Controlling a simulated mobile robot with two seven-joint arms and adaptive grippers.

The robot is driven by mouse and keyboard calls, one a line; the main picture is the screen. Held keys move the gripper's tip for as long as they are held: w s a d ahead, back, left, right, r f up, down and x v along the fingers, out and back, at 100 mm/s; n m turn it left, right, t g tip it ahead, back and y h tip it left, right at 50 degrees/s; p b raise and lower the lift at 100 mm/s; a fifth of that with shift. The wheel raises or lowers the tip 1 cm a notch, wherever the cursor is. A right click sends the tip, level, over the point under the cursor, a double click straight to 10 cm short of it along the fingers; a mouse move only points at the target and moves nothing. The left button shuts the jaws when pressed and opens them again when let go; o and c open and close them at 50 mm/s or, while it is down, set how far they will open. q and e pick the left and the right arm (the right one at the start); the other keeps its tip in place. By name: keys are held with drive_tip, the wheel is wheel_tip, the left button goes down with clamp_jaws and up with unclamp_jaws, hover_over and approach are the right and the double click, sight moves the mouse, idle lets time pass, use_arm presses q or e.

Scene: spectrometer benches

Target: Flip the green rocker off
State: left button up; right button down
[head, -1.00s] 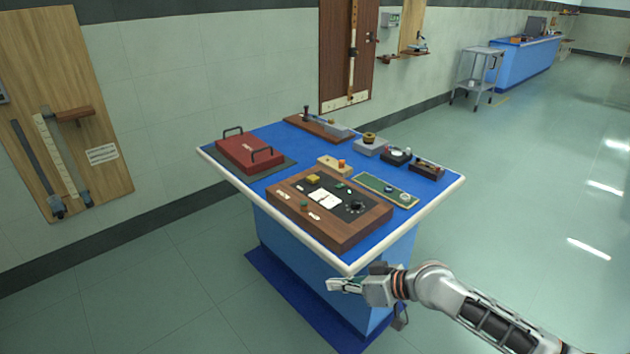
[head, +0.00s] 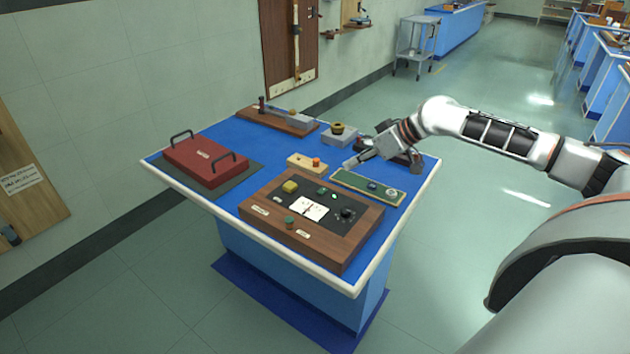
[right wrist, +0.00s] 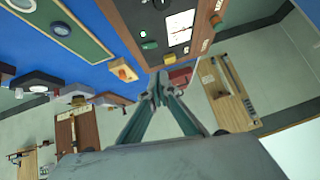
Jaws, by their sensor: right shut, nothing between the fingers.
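The green rocker (head: 321,191) is a small green switch on the black plate of the wooden control box (head: 333,250). A small lit green lamp (head: 334,196) is beside it. The rocker also shows in the right wrist view (right wrist: 149,45), above the fingertips. My right gripper (head: 347,164) is shut and empty. It is behind the box, near the green strip board, and apart from the rocker. Its closed fingers show in the right wrist view (right wrist: 158,90). My left gripper is not in view.
The box also carries a yellow button (head: 290,187), a white meter (head: 309,209), a black knob (head: 347,213) and a green knob (head: 290,222). Around it are a red case (head: 205,162), a green strip board (head: 368,187) and a wooden block with an orange knob (head: 304,162).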

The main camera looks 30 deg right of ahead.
hover_over(318, 192)
drive_tip(key=s+d, duration=0.2)
drive_tip(key=s, duration=0.1)
wheel_tip(318, 192, down, 6)
drive_tip(key=shift+w+a+f, duration=0.1)
drive_tip(key=shift+f, duration=0.15)
wheel_tip(318, 192, down, 3)
drive_tip(key=shift+a+f, duration=0.15)
drive_tip(key=shift+f, duration=0.45)
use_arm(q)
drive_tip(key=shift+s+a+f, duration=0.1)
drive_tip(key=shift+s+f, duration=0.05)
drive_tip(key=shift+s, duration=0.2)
